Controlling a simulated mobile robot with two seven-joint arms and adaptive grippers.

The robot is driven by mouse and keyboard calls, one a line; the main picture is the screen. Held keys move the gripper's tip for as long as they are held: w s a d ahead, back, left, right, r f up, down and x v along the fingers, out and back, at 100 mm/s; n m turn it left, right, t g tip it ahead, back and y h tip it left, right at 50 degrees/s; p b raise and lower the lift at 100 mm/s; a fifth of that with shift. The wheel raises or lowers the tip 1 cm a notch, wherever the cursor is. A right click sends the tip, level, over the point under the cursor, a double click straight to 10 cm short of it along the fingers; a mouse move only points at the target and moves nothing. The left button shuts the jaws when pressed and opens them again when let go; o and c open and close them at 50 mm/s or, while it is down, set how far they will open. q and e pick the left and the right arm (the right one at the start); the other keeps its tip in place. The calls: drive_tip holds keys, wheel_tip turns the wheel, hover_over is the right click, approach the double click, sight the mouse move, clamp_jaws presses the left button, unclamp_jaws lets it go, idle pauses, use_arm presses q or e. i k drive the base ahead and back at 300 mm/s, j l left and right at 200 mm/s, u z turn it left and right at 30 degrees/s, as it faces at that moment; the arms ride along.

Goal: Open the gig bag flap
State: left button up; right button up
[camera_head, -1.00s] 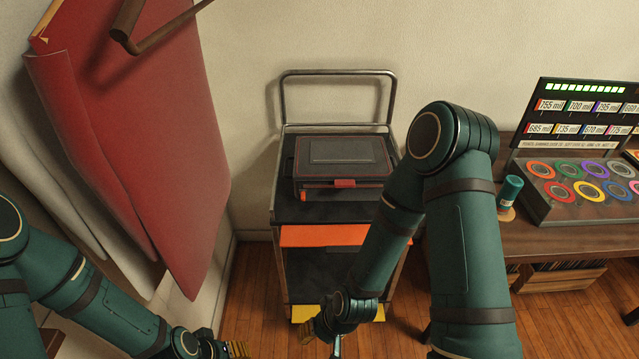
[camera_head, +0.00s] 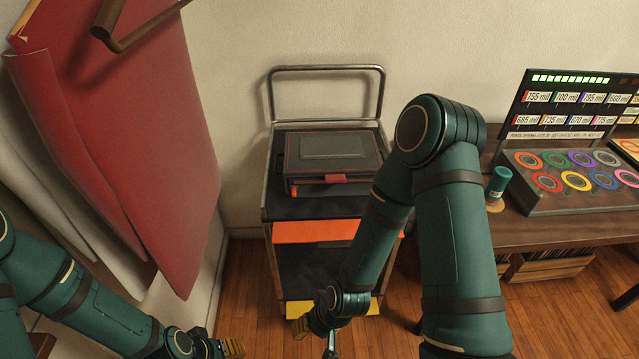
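The gig bag (camera_head: 333,152) is a dark, box-like case with red trim. It lies on the top shelf of a cart, and its top flap looks shut. A red tab (camera_head: 335,178) sits at the middle of its front edge. My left gripper (camera_head: 232,347) is at the bottom of the picture, below and left of the cart, apart from the bag. My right gripper (camera_head: 303,326) is low in front of the cart, also apart from the bag. Both grippers are small and partly cut off or turned away, so their finger opening is unclear.
The cart (camera_head: 316,231) has a tall metal handle behind the bag and an orange front strip. Red and white hanging sheets (camera_head: 140,130) fill the left. A desk (camera_head: 540,229) at right bears a panel of coloured rings (camera_head: 570,180) and a teal bottle (camera_head: 497,183).

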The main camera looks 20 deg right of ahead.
sight(333, 156)
drive_tip(key=k+l+z, duration=0.1)
drive_tip(key=z, duration=0.25)
drive_tip(key=k+l+z, duration=0.2)
drive_tip(key=z, duration=0.2)
